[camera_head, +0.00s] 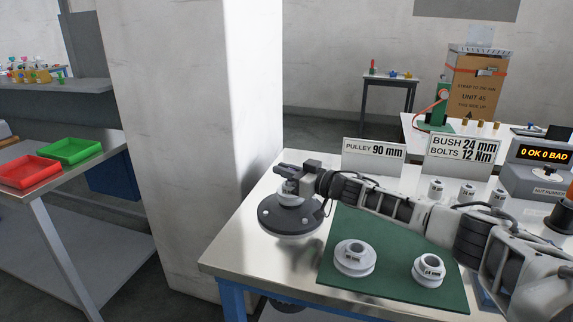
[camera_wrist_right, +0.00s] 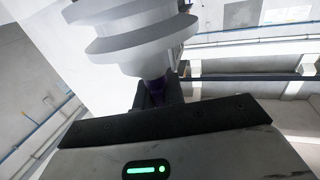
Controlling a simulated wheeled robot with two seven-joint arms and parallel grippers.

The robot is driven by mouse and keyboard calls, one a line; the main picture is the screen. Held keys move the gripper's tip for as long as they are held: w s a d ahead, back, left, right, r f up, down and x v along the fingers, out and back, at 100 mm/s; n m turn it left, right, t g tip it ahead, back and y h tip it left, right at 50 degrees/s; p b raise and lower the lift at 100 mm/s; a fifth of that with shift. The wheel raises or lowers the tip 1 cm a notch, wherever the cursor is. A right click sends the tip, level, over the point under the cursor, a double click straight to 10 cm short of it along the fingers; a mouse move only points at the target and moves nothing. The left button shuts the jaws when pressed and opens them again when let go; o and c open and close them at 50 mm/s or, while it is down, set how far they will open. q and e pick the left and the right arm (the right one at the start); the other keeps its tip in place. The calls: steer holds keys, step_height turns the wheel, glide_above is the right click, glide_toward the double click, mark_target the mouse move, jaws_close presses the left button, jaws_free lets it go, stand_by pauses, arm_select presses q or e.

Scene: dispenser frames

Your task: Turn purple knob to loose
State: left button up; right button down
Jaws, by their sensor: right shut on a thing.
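My right gripper (camera_head: 291,178) is at a white stepped piece on a dark round base (camera_head: 290,215) at the table's left part. In the right wrist view, the white stepped piece (camera_wrist_right: 140,38) fills the top, close to the dark fingers (camera_wrist_right: 160,93). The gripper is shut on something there. A small dark purple patch (camera_wrist_right: 178,90) shows at the fingers, just below the white piece; it looks like the purple knob, mostly hidden. Which way the knob is turned cannot be seen. My left gripper is not in view.
A green mat (camera_head: 385,292) on the metal table (camera_head: 235,252) bears a pulley (camera_head: 354,258) and a bush (camera_head: 429,269). Signs stand behind, reading pulley 90 mm (camera_head: 374,154) and bush 24 mm, bolts 12 Nm (camera_head: 465,150). A white column (camera_head: 190,120) rises at left.

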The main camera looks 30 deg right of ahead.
steer(key=n+g+y+b, duration=0.1)
steer(key=n+y+b, duration=0.1)
steer(key=shift+f+g+y, duration=0.15)
steer(key=shift+g+y, duration=0.15)
steer(key=shift+y, duration=0.1)
steer(key=shift+s+a+n+g+y+b, duration=0.1)
steer(key=shift+n+g+y+b, duration=0.35)
steer(key=shift+y+b, duration=0.2)
steer(key=shift+a+n+g+y+b, duration=0.1)
steer(key=shift+n+g+y+b, duration=0.15)
steer(key=shift+n+y+b, duration=0.1)
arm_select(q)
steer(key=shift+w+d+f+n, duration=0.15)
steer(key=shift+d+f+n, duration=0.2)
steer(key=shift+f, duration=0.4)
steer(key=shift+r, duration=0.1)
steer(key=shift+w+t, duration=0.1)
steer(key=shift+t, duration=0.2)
arm_select(e)
steer(key=c, duration=1.5)
jaws_free()
steer(key=shift+s, duration=0.1)
arm_select(q)
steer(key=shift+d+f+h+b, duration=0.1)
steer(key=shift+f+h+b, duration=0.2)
steer(key=shift+b, duration=0.35)
arm_select(e)
steer(key=v, duration=1.5)
steer(key=shift+s+d, duration=0.3)
